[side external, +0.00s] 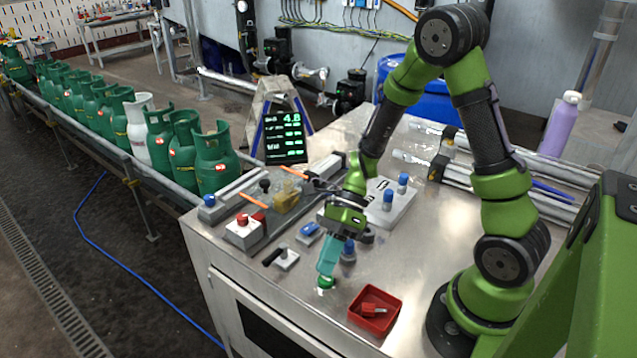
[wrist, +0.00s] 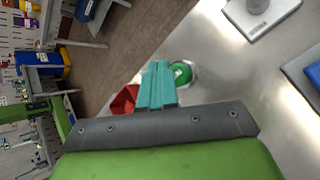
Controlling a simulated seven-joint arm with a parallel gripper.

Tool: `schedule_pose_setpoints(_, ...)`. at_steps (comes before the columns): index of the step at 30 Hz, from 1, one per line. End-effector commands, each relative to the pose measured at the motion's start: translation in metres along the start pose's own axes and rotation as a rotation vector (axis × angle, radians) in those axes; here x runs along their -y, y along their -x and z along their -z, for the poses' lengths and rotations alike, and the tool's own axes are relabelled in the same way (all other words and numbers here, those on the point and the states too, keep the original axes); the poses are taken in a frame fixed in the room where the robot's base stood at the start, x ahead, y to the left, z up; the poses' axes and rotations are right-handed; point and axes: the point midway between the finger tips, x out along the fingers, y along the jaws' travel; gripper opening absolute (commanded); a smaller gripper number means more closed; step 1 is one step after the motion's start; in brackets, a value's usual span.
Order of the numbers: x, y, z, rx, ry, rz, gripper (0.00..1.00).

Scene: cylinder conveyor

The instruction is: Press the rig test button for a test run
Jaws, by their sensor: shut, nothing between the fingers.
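The green button (side external: 325,283) sits on the steel bench top near its front edge, on a small pale base. My gripper (side external: 325,272) points down with its teal fingers together and empty, its tips right at the button. In the wrist view the fingers (wrist: 158,68) are shut side by side, and the button (wrist: 182,72) shows just right of their tips, partly hidden by them. I cannot tell whether the tips touch it or whether it is pressed down.
A red tray (side external: 375,318) with a red item lies right of the button. A lever block (side external: 285,258), a red-button box (side external: 243,233) and a blue-capped piece (side external: 348,248) stand nearby. A display (side external: 285,133) reads 4.8. Green cylinders (side external: 212,160) line the conveyor at left.

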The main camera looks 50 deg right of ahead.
Motion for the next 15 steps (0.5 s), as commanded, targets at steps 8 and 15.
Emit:
schedule_pose_setpoints(8,0.0007,-0.0011,0.0009,0.000,-0.001,-0.001,0.00)
schedule_pose_setpoints(15,0.0046,-0.0059,0.0044,0.000,-0.001,0.000,0.00)
